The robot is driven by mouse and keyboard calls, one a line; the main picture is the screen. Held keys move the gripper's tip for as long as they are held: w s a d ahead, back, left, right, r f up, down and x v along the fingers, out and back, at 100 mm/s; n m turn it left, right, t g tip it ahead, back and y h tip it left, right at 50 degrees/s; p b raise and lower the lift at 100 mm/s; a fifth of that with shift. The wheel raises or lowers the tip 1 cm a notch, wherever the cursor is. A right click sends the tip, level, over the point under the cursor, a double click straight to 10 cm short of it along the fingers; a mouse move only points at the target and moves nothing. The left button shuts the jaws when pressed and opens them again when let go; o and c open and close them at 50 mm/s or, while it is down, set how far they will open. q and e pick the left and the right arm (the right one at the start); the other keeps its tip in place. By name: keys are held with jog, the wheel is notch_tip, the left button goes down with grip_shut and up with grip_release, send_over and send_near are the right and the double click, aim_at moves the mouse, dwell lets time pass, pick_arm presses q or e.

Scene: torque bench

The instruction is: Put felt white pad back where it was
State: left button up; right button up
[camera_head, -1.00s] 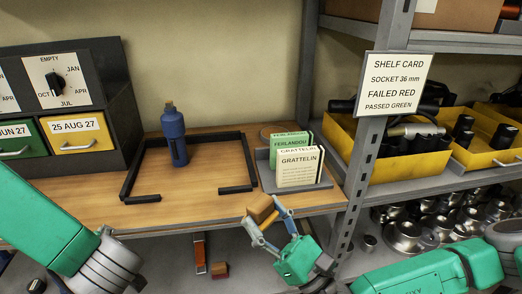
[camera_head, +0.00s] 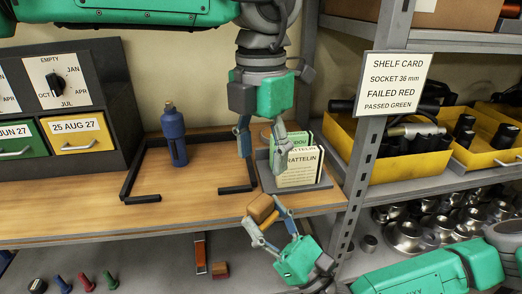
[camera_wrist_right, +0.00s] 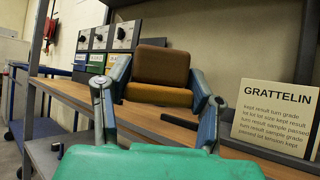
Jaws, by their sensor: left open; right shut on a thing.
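My right gripper (camera_head: 266,219) is shut on a brown block (camera_head: 261,207), holding it in front of the bench's front edge. In the right wrist view, the block (camera_wrist_right: 161,66) has a brown upper part and an orange-tan lower part between the fingers. My left gripper (camera_head: 263,163) is open and points down, between the black frame's right side and the card holder. Its right finger overlaps the view of the cards. I cannot make out a white felt pad in either view.
A blue bottle (camera_head: 174,137) stands inside the black frame (camera_head: 143,198). The grey card holder (camera_head: 268,182) holds green and cream cards (camera_head: 299,170). Drawers (camera_head: 82,134) stand at left. Yellow bins (camera_head: 406,163) fill the right shelf.

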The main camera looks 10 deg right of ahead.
aim_at(262, 201)
pick_arm(q)
notch_tip(262, 201, down, 12)
jog(key=shift+r, duration=0.1)
dwell(0.4)
jog(key=c, duration=0.9)
pick_arm(e)
jog(key=o, duration=1.2)
